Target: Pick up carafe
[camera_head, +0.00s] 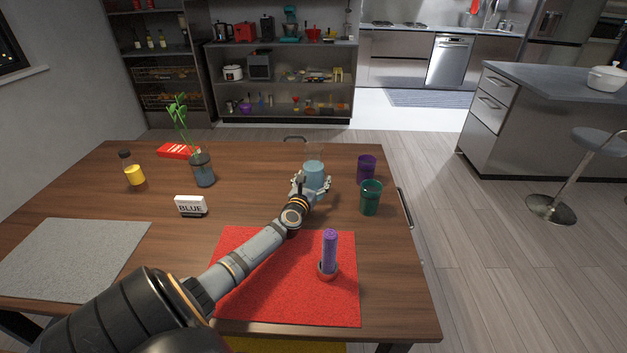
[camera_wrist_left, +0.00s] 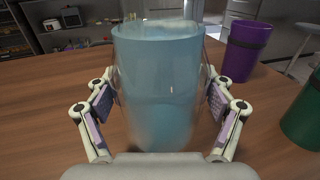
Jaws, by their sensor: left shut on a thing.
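The carafe (camera_head: 314,172) is a clear glass vessel with pale blue contents, upright near the far side of the wooden table. It fills the middle of the left wrist view (camera_wrist_left: 158,85). My left gripper (camera_head: 311,187) is around the carafe, with one finger on each side. In the left wrist view its two fingers (camera_wrist_left: 160,108) flank the glass, shut on it. I cannot tell whether the carafe's base is clear of the table. My right gripper is not in either view.
A purple cup (camera_head: 366,169) and a green cup (camera_head: 370,198) stand close to the right. Left are a vase with a plant (camera_head: 202,170), a yellow bottle (camera_head: 134,172) and a "BLUE" sign (camera_head: 190,206). A purple cylinder in a holder (camera_head: 329,252) stands on the red mat (camera_head: 260,290).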

